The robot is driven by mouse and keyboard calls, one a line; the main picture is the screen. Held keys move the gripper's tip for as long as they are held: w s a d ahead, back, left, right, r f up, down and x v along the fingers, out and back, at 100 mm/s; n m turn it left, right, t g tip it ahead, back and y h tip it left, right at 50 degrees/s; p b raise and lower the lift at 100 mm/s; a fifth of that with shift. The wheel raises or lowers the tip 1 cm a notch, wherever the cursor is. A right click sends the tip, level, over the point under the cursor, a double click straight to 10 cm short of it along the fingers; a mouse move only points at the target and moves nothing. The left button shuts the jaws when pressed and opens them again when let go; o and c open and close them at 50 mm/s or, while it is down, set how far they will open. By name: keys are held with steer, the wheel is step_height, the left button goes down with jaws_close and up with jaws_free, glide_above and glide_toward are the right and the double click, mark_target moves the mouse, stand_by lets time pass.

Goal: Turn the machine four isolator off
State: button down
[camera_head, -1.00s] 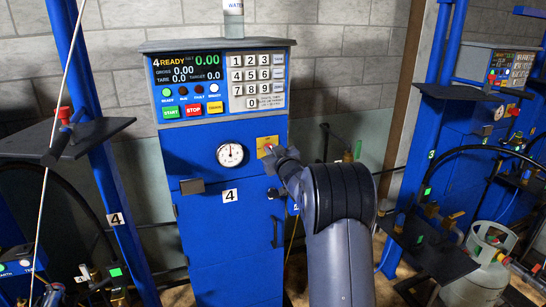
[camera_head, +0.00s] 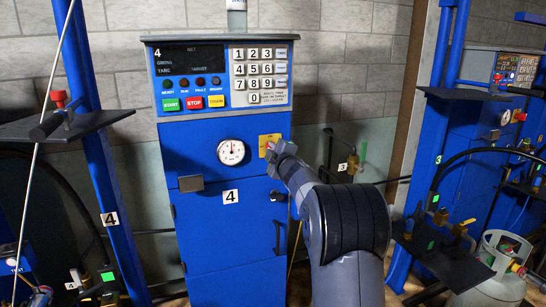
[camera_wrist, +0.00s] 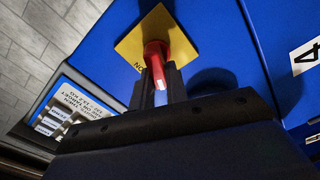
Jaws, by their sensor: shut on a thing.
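The machine four cabinet (camera_head: 226,254) is blue and carries a label 4. Its isolator is a red handle (camera_wrist: 157,62) on a yellow plate (camera_wrist: 172,28), seen in the wrist view with upside-down "ON" lettering at one plate edge. In the head view the yellow plate (camera_head: 268,139) sits right of the white dial (camera_head: 231,152), and my gripper (camera_head: 272,150) mostly covers the handle. My gripper (camera_wrist: 158,82) is shut on the red handle. The cabinet's display (camera_head: 191,59) is dark except for printed labels, and its small lamps are unlit.
A keypad (camera_head: 259,69) and coloured buttons (camera_head: 194,102) are above the isolator. A black door handle (camera_head: 277,240) is below it. Blue posts with black shelves (camera_head: 68,127) stand to the left. Another blue machine and a gas cylinder (camera_head: 503,268) are at the right.

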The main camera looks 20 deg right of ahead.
steer(key=shift+f+n+b, duration=0.15)
steer(key=shift+n+b, duration=0.4)
steer(key=shift+n, duration=0.6)
steer(key=shift+f+n+b, duration=0.15)
steer(key=shift+n+b, duration=0.4)
steer(key=shift+n, duration=0.6)
steer(key=c, duration=1.4)
jaws_free()
steer(key=shift+a, duration=0.1)
steer(key=s+b, duration=0.2)
steer(key=s, duration=0.8)
steer(key=shift+s, duration=0.4)
steer(key=w+p, duration=0.2)
steer(key=w, duration=0.9)
